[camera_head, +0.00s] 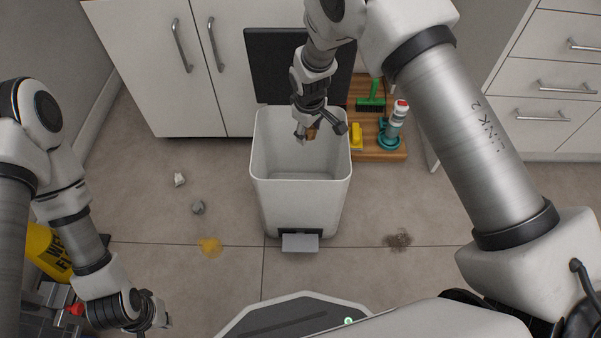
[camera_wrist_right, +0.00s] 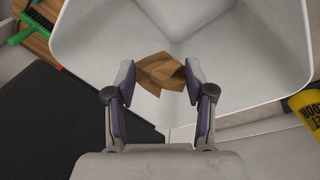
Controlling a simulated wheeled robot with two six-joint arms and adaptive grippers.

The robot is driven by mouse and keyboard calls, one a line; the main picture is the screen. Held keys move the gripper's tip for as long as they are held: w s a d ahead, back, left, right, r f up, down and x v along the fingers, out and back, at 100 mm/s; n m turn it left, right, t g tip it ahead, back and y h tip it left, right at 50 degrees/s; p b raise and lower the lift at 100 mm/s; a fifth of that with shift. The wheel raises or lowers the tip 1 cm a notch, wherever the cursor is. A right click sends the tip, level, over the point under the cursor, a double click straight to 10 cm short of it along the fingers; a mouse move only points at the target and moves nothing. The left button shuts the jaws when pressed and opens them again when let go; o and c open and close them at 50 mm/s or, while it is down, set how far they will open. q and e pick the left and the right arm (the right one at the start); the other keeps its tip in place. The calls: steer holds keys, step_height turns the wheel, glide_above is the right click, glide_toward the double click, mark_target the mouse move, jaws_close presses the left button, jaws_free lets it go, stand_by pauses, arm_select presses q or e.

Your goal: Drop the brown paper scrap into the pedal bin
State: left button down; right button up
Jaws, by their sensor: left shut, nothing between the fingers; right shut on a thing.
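The brown paper scrap (camera_wrist_right: 157,74) is crumpled and sits between the fingers of my right gripper (camera_wrist_right: 160,80), which is shut on it. In the head view the scrap (camera_head: 312,133) shows as a small brown patch by my right gripper (camera_head: 318,132). The white pedal bin (camera_head: 299,197) stands upright with its dark lid (camera_head: 272,68) raised at the back. My right gripper points down over the bin's open mouth, towards its back right. My left gripper (camera_head: 147,315) is shut and empty at the lower left, away from the bin.
White and grey crumpled bits (camera_head: 179,179) (camera_head: 198,207), a yellow stain (camera_head: 209,247) and a dark dirt patch (camera_head: 398,240) are on the floor. A wooden board (camera_head: 392,154) with a green brush (camera_head: 371,100) and bottle (camera_head: 396,122) lies right of the bin. Cabinets stand behind.

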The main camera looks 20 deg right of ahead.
steer(key=shift+f, duration=0.15)
steer(key=o, duration=0.8)
steer(key=shift+c, duration=0.2)
step_height(320, 180, up, 12)
steer(key=s, duration=0.2)
steer(key=shift+a, duration=0.35)
steer(key=shift+f, duration=0.15)
